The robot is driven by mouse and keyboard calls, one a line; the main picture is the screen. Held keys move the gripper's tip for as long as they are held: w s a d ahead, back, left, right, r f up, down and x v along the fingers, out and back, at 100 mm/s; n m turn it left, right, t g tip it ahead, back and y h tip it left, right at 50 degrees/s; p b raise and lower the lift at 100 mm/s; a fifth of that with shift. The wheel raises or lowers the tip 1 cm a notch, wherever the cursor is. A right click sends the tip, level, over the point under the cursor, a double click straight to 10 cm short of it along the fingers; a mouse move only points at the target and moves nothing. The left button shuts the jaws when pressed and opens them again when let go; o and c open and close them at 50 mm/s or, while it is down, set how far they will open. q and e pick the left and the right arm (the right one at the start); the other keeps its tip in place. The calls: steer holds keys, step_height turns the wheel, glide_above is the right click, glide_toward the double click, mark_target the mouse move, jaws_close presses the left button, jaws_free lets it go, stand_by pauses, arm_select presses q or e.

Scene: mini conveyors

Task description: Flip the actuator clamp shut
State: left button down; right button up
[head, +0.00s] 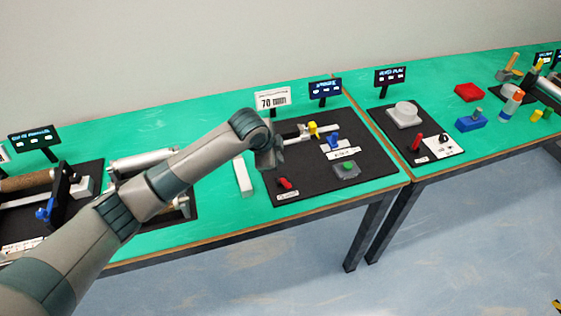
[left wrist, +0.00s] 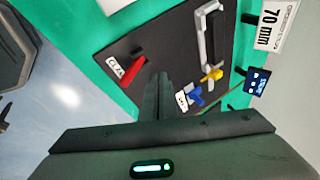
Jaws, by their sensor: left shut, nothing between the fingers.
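A black board (head: 320,185) on the green table carries a small actuator with a pale rod and a yellow block (head: 313,129). A red lever (head: 286,184) lies at the board's front left beside a small white label; I take it for the clamp lever. It also shows in the left wrist view (left wrist: 131,71), lying at a slant. My left gripper (head: 270,158) is over the board's left part, behind the red lever in the head view. Its fingers (left wrist: 158,88) are shut and empty, just beside the lever; I cannot tell if they touch. My right gripper is out of view.
A blue lever (head: 333,140) and a grey box with a green top (head: 346,168) stand on the same board. A white bar (head: 243,176) lies left of it. Signs (head: 324,88) stand behind. The table's front edge (head: 340,198) is close.

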arm_select(q)
steer(key=b+v, duration=0.2)
steer(key=v, duration=0.6)
steer(key=shift+s, duration=0.35)
steer(key=shift+f, duration=0.1)
